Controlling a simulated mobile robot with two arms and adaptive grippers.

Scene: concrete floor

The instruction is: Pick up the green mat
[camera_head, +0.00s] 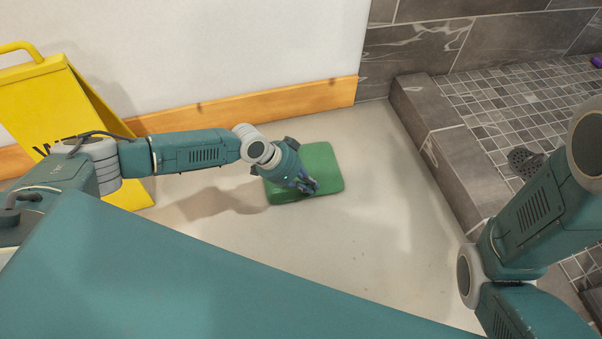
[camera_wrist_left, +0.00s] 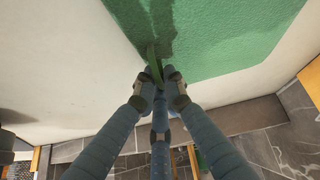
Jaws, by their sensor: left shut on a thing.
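The green mat (camera_head: 322,162) lies on the pale floor near the wall, a flat rounded rectangle. It also fills the upper part of the left wrist view (camera_wrist_left: 225,35). My left gripper (camera_head: 308,186) is over the mat's lower right part in the head view. In the left wrist view its fingers (camera_wrist_left: 160,80) are closed together on the mat's edge, and a thin strip of green stands up between the fingertips. My right gripper is not in view; only part of my right arm shows at the right.
A yellow folding sign (camera_head: 60,100) stands at the left against the white wall. An orange wooden baseboard (camera_head: 250,106) runs along the wall. At the right, a grey tiled curb (camera_head: 435,140) borders a mosaic shower floor with a drain (camera_head: 524,160). The floor below the mat is clear.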

